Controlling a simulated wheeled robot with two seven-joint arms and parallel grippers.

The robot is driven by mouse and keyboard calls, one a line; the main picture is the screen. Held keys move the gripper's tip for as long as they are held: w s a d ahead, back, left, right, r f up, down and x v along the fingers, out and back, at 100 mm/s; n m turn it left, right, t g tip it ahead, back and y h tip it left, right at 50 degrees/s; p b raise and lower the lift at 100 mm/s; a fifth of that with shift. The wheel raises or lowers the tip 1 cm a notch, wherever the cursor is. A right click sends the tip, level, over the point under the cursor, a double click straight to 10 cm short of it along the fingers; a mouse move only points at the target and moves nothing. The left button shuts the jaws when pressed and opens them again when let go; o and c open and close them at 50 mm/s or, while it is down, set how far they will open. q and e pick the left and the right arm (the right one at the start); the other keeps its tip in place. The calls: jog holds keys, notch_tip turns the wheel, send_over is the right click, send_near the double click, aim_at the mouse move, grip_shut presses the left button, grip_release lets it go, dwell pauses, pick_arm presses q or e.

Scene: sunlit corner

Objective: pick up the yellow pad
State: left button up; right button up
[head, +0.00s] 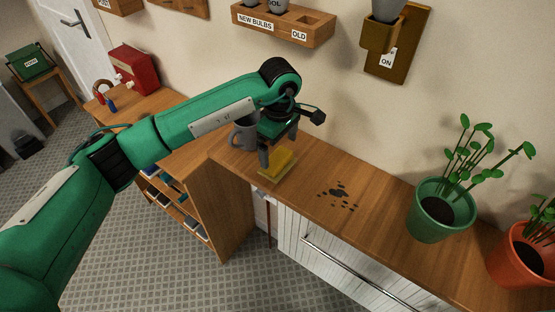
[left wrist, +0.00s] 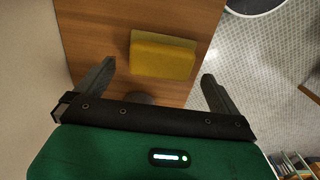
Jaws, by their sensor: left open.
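The yellow pad (head: 280,161) lies on a thin pale base on the wooden counter, near its left end. It also shows in the left wrist view (left wrist: 162,56), beyond and between the fingertips. My left gripper (head: 278,148) is open and above the pad, with its fingers pointing down; in the left wrist view (left wrist: 158,76) its two fingers are spread wide with nothing between them. A grey mug (head: 243,133) stands close beside the gripper, to its left. My right gripper is not in view.
Dark spots (head: 338,194) mark the counter (head: 310,180) right of the pad. A green pot (head: 440,218) and an orange pot (head: 522,254) hold plants farther right. A wall rack (head: 283,27) hangs behind. The counter's front edge is close to the pad.

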aim_at(277, 157)
pick_arm(q)
jog(key=shift+f+p, duration=0.45)
jog(key=shift+f, duration=0.05)
jog(key=f+p, duration=0.1)
jog(key=f, duration=0.2)
jog(key=shift+a+f+p, duration=0.1)
jog(key=shift+a+p, duration=0.1)
jog(key=shift+p, duration=0.15)
jog(key=shift+f, duration=0.6)
jog(key=c, duration=0.7)
jog(key=shift+r, duration=0.15)
jog(key=shift+r, duration=0.35)
notch_tip(277, 157, up, 8)
jog(key=b, duration=0.3)
jog(key=shift+r, duration=0.55)
